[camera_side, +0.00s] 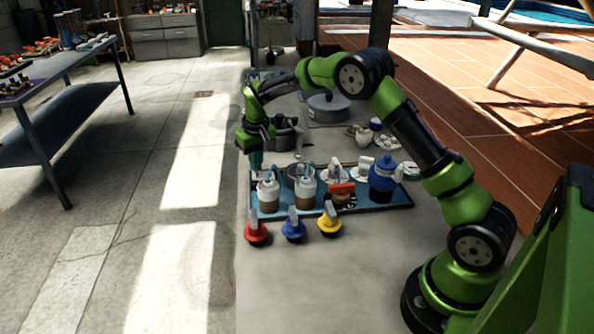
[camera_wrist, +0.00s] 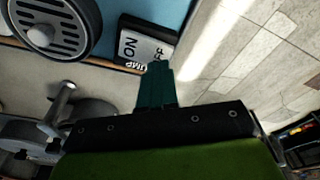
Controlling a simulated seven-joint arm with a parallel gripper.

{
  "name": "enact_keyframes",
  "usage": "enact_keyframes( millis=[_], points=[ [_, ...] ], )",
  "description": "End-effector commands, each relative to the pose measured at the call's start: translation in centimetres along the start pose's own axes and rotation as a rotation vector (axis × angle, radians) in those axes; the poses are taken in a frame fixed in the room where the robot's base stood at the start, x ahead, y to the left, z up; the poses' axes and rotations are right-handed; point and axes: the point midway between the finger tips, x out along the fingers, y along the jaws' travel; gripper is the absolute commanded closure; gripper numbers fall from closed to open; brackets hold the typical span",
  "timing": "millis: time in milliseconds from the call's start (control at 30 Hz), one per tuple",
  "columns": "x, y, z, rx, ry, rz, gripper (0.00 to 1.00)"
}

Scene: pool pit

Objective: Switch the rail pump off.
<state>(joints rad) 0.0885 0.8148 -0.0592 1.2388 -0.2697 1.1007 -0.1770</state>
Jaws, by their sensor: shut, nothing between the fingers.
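The rail pump switch (camera_wrist: 146,44) shows in the wrist view as a pale rocker in a dark frame at the edge of a blue panel. "ON" reads on its left part, and a partly hidden second word ends near its right edge. Part of "PUMP" shows below it. I cannot tell which side is pressed. My gripper (camera_wrist: 158,68) is shut and empty. Its teal fingertips overlap the lower right of the switch; I cannot tell if they touch. In the side view my gripper (camera_side: 256,163) points down at the tray's far left corner, and I cannot make out the switch there.
A blue tray (camera_side: 400,199) holds bottles, a blue jug (camera_side: 383,176) and an orange-topped item (camera_side: 341,190). Red (camera_side: 256,233), blue (camera_side: 293,228) and yellow (camera_side: 329,222) handled pieces stand in front. A round grille (camera_wrist: 62,43) lies beside the switch. The near bench top is clear.

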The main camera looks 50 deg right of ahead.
Motion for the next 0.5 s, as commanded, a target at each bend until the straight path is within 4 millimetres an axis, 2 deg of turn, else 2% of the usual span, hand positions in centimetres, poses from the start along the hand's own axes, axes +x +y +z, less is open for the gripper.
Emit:
enact_keyframes(
  millis=[500],
  points=[
    [0.80, 0.00, 0.14, 0.000, -0.001, 0.000, 1.00]
  ],
)
